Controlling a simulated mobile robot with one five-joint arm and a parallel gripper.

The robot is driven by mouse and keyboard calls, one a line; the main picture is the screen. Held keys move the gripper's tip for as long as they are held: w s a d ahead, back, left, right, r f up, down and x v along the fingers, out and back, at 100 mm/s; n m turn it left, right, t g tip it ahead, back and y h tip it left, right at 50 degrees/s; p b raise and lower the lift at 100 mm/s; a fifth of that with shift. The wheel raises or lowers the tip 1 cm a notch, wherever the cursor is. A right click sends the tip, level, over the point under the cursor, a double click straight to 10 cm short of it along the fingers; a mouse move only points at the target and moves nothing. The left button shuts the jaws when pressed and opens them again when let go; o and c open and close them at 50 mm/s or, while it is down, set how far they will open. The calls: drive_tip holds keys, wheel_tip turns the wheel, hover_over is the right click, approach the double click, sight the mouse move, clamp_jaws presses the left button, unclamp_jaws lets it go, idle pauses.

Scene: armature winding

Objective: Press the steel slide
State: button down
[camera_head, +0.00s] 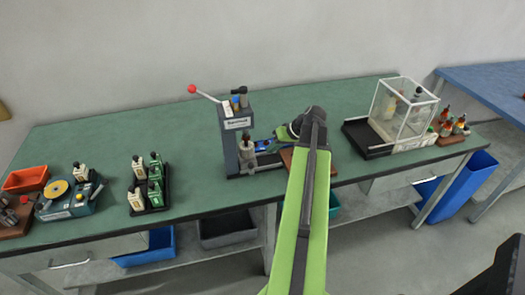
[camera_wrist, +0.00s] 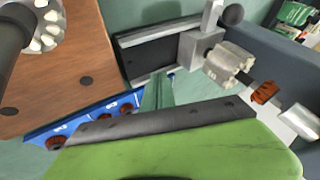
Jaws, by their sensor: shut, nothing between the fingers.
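My gripper (camera_head: 278,138) is low over the bench beside the grey press stand, at its right; its fingers are shut and empty. In the wrist view the narrow green fingertips (camera_wrist: 158,92) point at a dark plate with steel rails (camera_wrist: 148,50). A grey steel block (camera_wrist: 197,46), which looks like the steel slide, sits at the right end of these rails, with a black ball knob above. The fingertips look close to the rails; I cannot tell whether they touch. A pale ribbed armature (camera_wrist: 226,64) with a copper winding (camera_wrist: 265,92) lies right of the block.
The press stand (camera_head: 236,130) has a red-knobbed lever (camera_head: 205,94). A wooden board (camera_wrist: 60,50) and a blue strip (camera_wrist: 90,118) flank my gripper. A clear case (camera_head: 402,108) stands right; a black bottle rack (camera_head: 155,197) stands left. Bench between rack and stand is clear.

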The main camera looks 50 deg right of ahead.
drive_tip(key=p+v, duration=0.5)
drive_tip(key=v, duration=0.3)
drive_tip(key=shift+r, duration=0.3)
drive_tip(key=shift+s+a, duration=0.1)
drive_tip(key=shift+s, duration=0.1)
